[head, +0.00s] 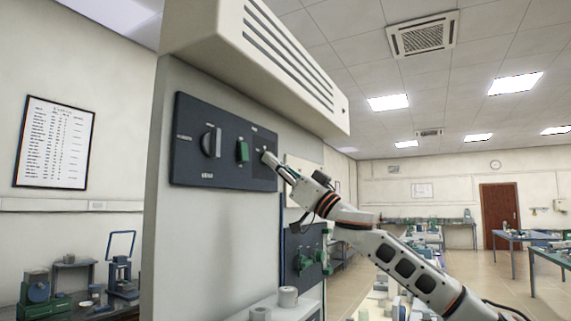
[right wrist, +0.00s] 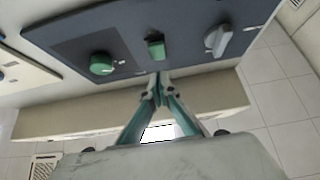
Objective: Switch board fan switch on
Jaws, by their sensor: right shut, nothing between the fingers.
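The dark switch board (head: 222,170) is mounted on the tall light-grey cabinet. It bears a grey lever knob (head: 211,143) at the left and a green rocker switch (head: 242,152) in the middle. In the right wrist view the board appears turned over, with a round green knob (right wrist: 101,63), the green rocker (right wrist: 155,47) and the grey knob (right wrist: 218,40). My right gripper (head: 268,158) is shut and empty, its tips at the board's right part. In the wrist view its tips (right wrist: 158,80) point towards the green rocker; contact cannot be told. Labels are unreadable. My left gripper is out of view.
A vented cream hood (head: 265,65) juts out above the board. A second dark panel with green knobs (head: 305,258) is lower right, behind the cabinet edge. A ledge with grey cylinders (head: 288,297) stands below. Benches (head: 530,240) are far right.

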